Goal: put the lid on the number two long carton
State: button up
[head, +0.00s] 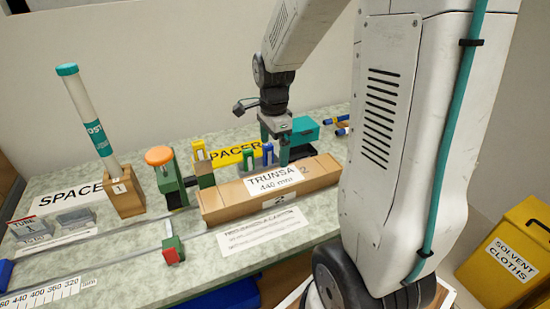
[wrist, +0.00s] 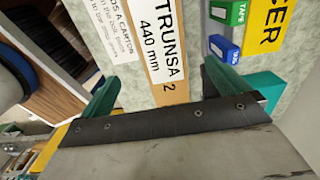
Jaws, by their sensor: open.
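The long cardboard carton (head: 225,205) lies on the bench with a "2" tag on its front. Its top looks closed by a flat cardboard lid (head: 318,170) with a white "TRUNSA 440 mm" label and a "2". The lid (wrist: 163,98) also shows in the wrist view; I cannot tell whether it is fully seated. My gripper (head: 275,145) is open and empty over the carton's right part. In the wrist view its teal fingers (wrist: 160,88) are spread to either side of the carton. Whether they touch it is unclear.
A block (head: 125,202) holding a leaning white tube (head: 88,115) stands at left. An orange-knobbed green fixture (head: 160,157) stands beside the carton's left end. Tape holders (head: 202,165) and a teal box (head: 304,131) are behind it. A printed sheet (head: 262,232) lies in front.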

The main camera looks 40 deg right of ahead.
jog(key=s+a+r+n, duration=0.6)
jog(key=s+a+n, duration=0.1)
jog(key=s+n, duration=0.2)
jog(key=s+a+r+n+t, duration=0.1)
jog(key=s+a+r+n, duration=0.5)
jog(key=s+n, duration=0.4)
jog(key=shift+s+a+r+n, duration=0.25)
jog(key=shift+a+n, duration=0.5)
jog(key=shift+n, duration=0.25)
